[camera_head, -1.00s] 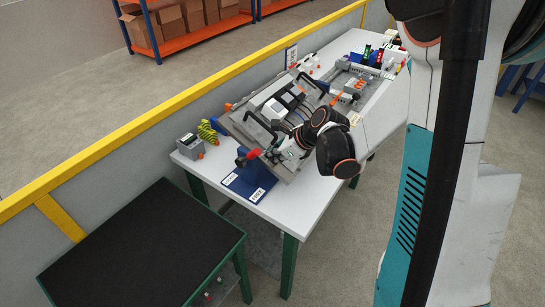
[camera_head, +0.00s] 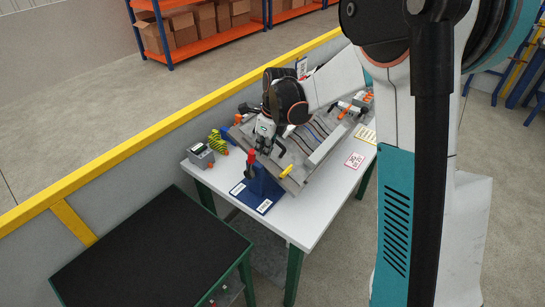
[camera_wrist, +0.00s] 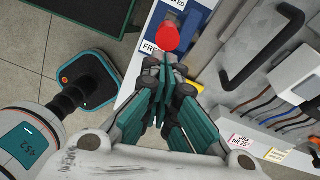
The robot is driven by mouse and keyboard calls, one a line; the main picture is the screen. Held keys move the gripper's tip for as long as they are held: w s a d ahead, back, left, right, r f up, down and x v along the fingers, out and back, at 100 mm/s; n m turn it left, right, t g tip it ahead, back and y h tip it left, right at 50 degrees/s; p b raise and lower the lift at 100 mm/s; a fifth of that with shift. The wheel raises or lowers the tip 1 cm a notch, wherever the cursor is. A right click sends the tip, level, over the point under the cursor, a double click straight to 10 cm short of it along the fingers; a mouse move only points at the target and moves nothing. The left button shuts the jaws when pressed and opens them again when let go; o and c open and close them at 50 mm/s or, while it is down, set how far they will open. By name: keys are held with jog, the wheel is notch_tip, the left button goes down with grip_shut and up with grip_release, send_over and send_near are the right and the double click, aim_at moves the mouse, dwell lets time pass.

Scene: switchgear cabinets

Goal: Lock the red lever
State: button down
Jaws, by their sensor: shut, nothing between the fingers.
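The red lever (camera_head: 250,158) stands about upright on a blue base (camera_head: 257,188) with white labels, at the near end of the table. In the wrist view its round red knob (camera_wrist: 166,35) is just beyond my fingertips, over a label that reads "FRE…", with one ending in "CKED" above. My gripper (camera_head: 262,149) is beside the lever's top in the head view, pointing down. In the wrist view my gripper (camera_wrist: 168,75) has its fingers together with nothing between them. I cannot tell whether the fingertips touch the knob.
A grey panel (camera_head: 318,150) with cables lies behind the lever, and a black handle (camera_wrist: 262,50) rises from it. A grey box (camera_head: 200,155) and a yellow-green coiled thing (camera_head: 218,142) stand at left. A black-topped table (camera_head: 150,250) is at front left.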

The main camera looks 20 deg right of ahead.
jog(key=w+a+g+b, duration=0.1)
jog(key=w+a+b, duration=0.1)
jog(key=w+a, duration=0.4)
jog(key=shift+w+r+h, duration=0.4)
jog(key=shift+w, duration=0.7)
